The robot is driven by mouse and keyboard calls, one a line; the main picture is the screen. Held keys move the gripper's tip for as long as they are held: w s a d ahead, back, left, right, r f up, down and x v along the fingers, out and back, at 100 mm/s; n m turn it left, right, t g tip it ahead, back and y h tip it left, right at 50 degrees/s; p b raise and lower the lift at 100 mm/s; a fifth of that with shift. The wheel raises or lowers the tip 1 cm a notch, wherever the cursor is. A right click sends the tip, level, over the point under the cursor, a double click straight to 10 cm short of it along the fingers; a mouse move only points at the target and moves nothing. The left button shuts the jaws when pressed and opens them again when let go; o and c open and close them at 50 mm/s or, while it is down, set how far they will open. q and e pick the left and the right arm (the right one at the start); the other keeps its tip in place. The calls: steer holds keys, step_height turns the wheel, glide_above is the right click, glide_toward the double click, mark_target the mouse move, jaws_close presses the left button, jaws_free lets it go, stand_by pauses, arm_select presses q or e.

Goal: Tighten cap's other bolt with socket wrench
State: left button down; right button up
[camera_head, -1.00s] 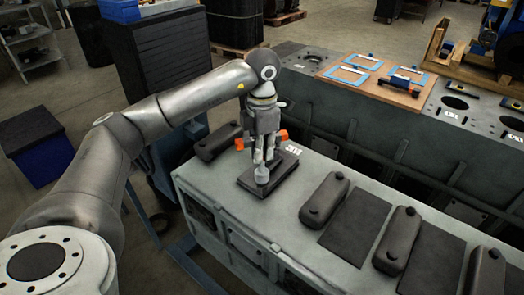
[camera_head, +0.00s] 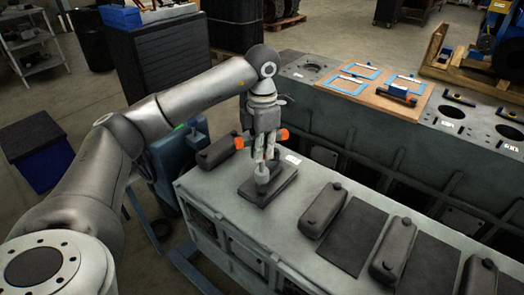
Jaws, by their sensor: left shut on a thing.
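My left gripper (camera_head: 266,152) points down above the grey engine block's top and is shut on a tool with orange ends, which looks like the socket wrench (camera_head: 283,134). A grey round socket-like end (camera_head: 262,173) hangs below the fingers. It appears over a dark flat plate (camera_head: 283,190) on the block; whether they touch I cannot tell. The cap and its bolts cannot be made out at this size. My right gripper is not in view.
Dark covers (camera_head: 323,208) and flat black pads (camera_head: 358,237) line the engine block (camera_head: 400,205). Another cover (camera_head: 216,150) lies left of the gripper. Behind stands a second block with a wooden board (camera_head: 350,86) of tools. A dark cabinet (camera_head: 160,60) stands at the back left.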

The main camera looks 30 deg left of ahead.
arm_select(q)
step_height(320, 180, up, 4)
steer(key=shift+r+p, duration=0.2)
steer(key=shift+p, duration=0.9)
steer(key=shift+f, duration=0.1)
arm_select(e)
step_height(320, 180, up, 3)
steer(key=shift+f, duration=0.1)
arm_select(q)
steer(key=shift+s+d+f, duration=0.1)
steer(key=shift+s+d, duration=0.1)
steer(key=shift+s, duration=0.15)
steer(key=s+d+b, duration=0.1)
steer(key=s+d, duration=0.2)
steer(key=s, duration=0.2)
steer(key=shift+s, duration=0.15)
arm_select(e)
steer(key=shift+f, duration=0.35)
arm_select(q)
steer(key=shift+d, duration=0.1)
